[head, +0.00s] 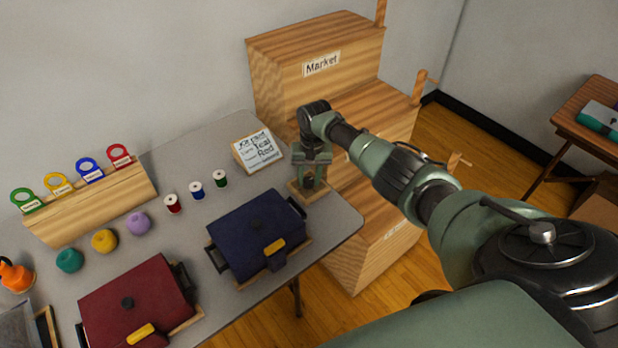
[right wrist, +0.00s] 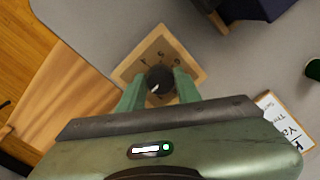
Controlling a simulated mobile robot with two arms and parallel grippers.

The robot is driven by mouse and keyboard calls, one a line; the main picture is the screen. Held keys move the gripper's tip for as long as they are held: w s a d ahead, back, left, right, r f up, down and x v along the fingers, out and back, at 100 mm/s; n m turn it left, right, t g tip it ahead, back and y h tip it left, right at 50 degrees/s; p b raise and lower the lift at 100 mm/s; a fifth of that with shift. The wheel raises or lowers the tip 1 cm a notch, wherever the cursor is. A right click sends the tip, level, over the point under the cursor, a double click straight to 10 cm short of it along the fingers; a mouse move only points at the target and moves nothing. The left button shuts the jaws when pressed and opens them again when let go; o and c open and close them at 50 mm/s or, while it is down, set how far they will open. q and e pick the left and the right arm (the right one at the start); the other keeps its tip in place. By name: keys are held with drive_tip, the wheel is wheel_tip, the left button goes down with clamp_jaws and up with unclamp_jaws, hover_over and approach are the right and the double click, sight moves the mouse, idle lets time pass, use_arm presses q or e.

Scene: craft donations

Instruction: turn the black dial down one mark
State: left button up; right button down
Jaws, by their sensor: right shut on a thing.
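The black dial (right wrist: 159,80) sits on a light wooden square plate (right wrist: 128,68) with small dark marks. It shows in the right wrist view between the two fingers of my right gripper (right wrist: 158,90), which is shut on it from above. A white pointer line shows on the dial, but the mark it points to is hard to read. In the head view my right gripper (head: 312,172) reaches down over the wooden plate (head: 296,191) at the table's right end and hides the dial. My left gripper is not in view.
A navy case (head: 255,225) lies just left of the dial, a dark red case (head: 125,290) further left. Thread spools (head: 197,190) and yarn balls (head: 104,240) sit left. Wooden "Market" boxes (head: 320,65) stand beyond the table edge.

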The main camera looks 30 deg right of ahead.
sight(311, 181)
drive_tip(key=c, duration=1)
unclamp_jaws()
drive_tip(key=r, duration=0.7)
drive_tip(key=shift+s+d+r, duration=0.1)
drive_tip(key=shift+d+r, duration=0.1)
drive_tip(key=shift+r, duration=0.2)
